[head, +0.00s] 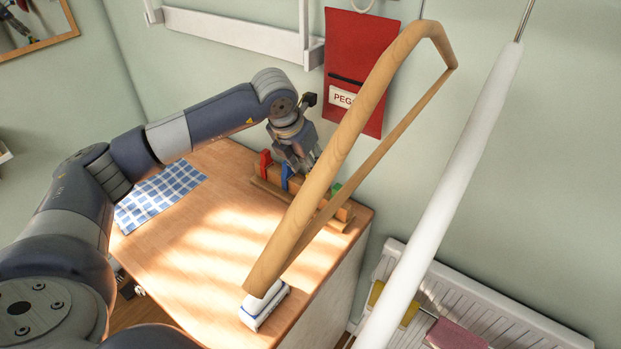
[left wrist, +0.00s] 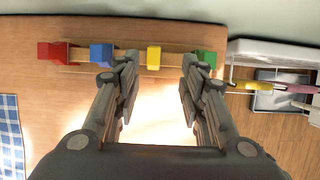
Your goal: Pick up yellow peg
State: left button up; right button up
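The yellow peg (left wrist: 153,57) stands in a row on a wooden rack (head: 266,187), between a blue peg (left wrist: 101,54) and a green peg (left wrist: 206,58). A red peg (left wrist: 53,51) is at the row's left end. In the head view I cannot make out the yellow peg behind the gripper and a wooden bar. My left gripper (left wrist: 160,66) is open and empty, its fingers apart on either side of the yellow peg in the left wrist view. In the head view the left gripper (head: 307,163) is over the rack. My right gripper is not in view.
A bent wooden bar (head: 345,130) and a white pipe (head: 450,190) cross the head view in front of the rack. A checked cloth (head: 160,195) lies on the wooden table (head: 190,250). A radiator (head: 490,310) with cloths is at right. The table's middle is clear.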

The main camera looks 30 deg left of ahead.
pick_arm(q)
jog(key=p+x, duration=0.1)
jog(key=x, duration=0.1)
jog(key=p+x, duration=0.1)
jog(key=x, duration=0.1)
jog(key=p+x, duration=0.1)
jog(key=x, duration=0.1)
jog(key=shift+w+a+f, duration=0.15)
jog(key=shift+w+a, duration=0.2)
jog(key=shift+a, duration=0.05)
jog(key=shift+f, duration=0.2)
jog(key=shift+w+f, duration=0.1)
jog(key=c, duration=0.7)
jog(key=shift+c, duration=0.7)
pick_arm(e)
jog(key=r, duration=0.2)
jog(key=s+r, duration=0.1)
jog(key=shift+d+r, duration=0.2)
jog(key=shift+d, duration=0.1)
